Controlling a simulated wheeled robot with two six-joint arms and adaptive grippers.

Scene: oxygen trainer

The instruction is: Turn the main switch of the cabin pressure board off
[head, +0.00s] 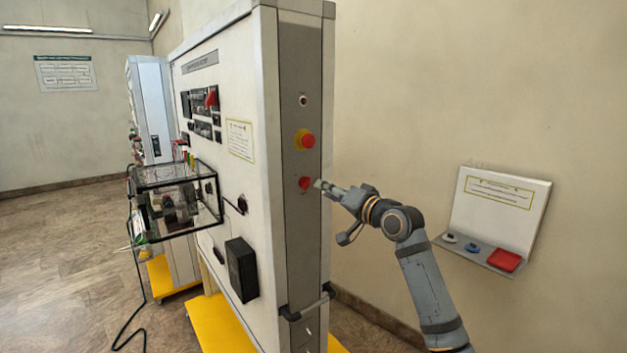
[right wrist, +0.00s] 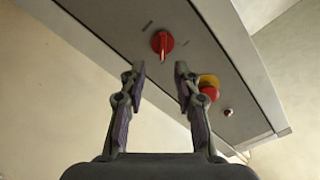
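The cabin pressure board (head: 265,180) stands upright in the middle of the head view, with a grey side panel facing me. A red rotary switch (head: 304,183) sits on that panel below the yellow and red emergency button (head: 304,139). In the right wrist view the red switch (right wrist: 162,43) lies just beyond the fingertips, its handle pointing toward the gap between them. My right gripper (head: 320,184) is open and close to the switch; its two fingers (right wrist: 160,70) are apart with nothing between them. I cannot tell from the frames whether it touches the switch. My left gripper is not in view.
A small round fitting (head: 303,101) sits above the emergency button. A handle (head: 307,303) juts out low on the panel. A wall shelf (head: 487,255) with a red item is at the right. A transparent box (head: 178,200) protrudes from the board's front.

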